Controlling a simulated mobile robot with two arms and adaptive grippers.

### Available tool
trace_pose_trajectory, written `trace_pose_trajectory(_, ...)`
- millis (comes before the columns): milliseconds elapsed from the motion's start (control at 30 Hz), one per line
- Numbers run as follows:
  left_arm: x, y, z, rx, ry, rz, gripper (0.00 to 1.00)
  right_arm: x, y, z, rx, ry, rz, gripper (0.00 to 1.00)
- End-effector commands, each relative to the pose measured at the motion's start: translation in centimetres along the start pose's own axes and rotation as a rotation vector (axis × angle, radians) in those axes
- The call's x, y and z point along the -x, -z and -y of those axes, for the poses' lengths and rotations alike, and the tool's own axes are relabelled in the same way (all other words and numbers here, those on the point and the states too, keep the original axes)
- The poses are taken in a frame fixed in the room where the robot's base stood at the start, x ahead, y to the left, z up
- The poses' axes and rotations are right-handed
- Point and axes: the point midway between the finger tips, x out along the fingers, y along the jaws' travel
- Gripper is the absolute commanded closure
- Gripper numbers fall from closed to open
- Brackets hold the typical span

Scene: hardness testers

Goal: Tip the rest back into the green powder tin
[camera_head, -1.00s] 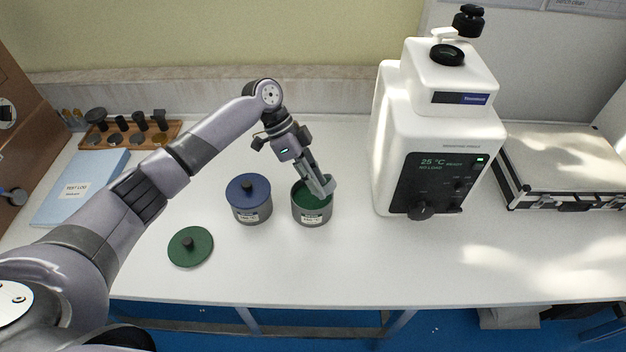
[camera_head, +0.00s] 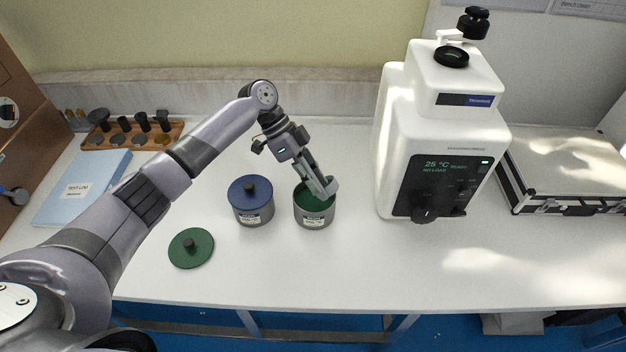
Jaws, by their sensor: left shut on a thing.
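The green powder tin (camera_head: 314,219) is a grey open tin with a white label and a dark green inside, standing on the white bench. Its green lid (camera_head: 191,247) with a dark knob lies on the bench to the left and nearer. My left gripper (camera_head: 327,190) points down over the tin's mouth, with its fingertips at the right side of the opening. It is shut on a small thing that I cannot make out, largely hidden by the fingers. Whether that thing touches the powder is unclear. My right gripper is out of view.
A tin with a blue lid (camera_head: 249,192) stands close to the left of the green tin. A white hardness tester (camera_head: 446,130) stands to the right, with a case (camera_head: 566,165) beyond it. A blue test log (camera_head: 82,188) and a wooden rack (camera_head: 130,138) lie at left. The front bench is clear.

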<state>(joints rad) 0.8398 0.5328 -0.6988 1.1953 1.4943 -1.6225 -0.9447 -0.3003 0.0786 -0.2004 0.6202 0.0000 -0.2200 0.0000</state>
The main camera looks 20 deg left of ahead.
Motion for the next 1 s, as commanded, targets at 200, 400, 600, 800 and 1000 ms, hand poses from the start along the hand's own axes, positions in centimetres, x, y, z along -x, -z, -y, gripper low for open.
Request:
trace_pose_trajectory(200, -0.1, -0.3, 0.1, 0.002, -0.018, -0.029, 1.0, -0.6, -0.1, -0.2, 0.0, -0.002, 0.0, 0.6)
trace_pose_trajectory(400, 0.0, -0.5, 0.3, 0.002, -0.041, -0.072, 1.0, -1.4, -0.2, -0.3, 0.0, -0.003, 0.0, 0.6)
trace_pose_trajectory(600, 0.2, -0.6, 0.4, 0.002, -0.061, -0.106, 1.0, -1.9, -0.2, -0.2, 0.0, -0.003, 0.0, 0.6)
trace_pose_trajectory(800, 0.3, -0.6, 0.4, 0.001, -0.067, -0.117, 1.0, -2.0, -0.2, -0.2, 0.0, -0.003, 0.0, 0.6)
trace_pose_trajectory(1000, 0.3, -0.6, 0.4, 0.001, -0.067, -0.116, 1.0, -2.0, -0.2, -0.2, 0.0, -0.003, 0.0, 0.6)
